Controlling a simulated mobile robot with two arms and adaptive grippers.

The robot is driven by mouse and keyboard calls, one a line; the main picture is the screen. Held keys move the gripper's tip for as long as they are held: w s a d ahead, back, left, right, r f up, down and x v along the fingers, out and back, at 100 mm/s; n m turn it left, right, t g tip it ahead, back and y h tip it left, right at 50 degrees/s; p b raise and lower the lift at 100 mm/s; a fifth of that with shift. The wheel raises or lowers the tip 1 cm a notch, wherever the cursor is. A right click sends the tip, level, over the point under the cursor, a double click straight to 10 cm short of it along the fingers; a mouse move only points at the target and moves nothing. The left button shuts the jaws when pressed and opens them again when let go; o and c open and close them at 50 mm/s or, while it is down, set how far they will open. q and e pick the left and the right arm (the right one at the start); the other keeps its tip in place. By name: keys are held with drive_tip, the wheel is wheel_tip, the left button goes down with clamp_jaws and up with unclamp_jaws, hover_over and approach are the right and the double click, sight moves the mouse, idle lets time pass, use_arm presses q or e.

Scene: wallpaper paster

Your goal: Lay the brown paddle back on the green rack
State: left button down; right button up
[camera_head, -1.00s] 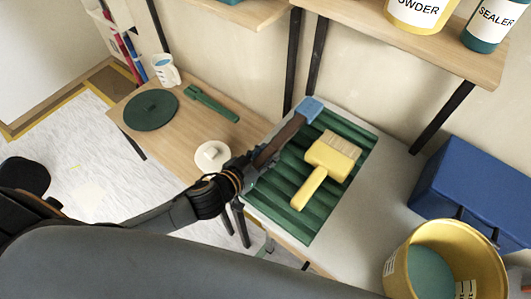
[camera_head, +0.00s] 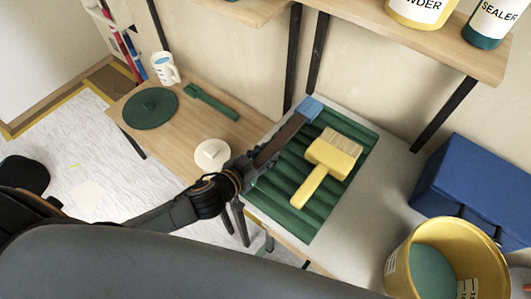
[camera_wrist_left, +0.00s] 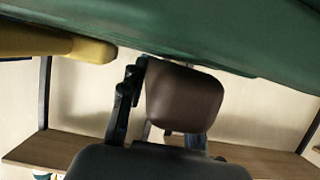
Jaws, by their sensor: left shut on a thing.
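The green ribbed rack (camera_head: 318,222) lies on the grey worktop in the head view. My left gripper (camera_head: 250,168) reaches over its left edge and is shut on the brown paddle (camera_head: 282,138). The paddle points up and right along the rack's upper-left side. A blue piece (camera_head: 311,108) shows at its far end; I cannot tell whether it is part of the paddle. In the left wrist view the brown paddle (camera_wrist_left: 183,97) is by my fingers, close to the green rack (camera_wrist_left: 200,32). I cannot tell whether they touch. My right gripper is not in view.
A yellow brush (camera_head: 325,168) lies on the rack, right of the paddle. A blue box (camera_head: 478,185) and a yellow bucket (camera_head: 400,262) stand to the right. A wooden table (camera_head: 190,130) at left holds a green disc (camera_head: 150,110), a green tool and a white lid.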

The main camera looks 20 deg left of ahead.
use_arm(q)
drive_tip(key=shift+f, duration=0.15)
drive_tip(key=c, duration=0.9)
unclamp_jaws()
drive_tip(key=v, duration=1.2)
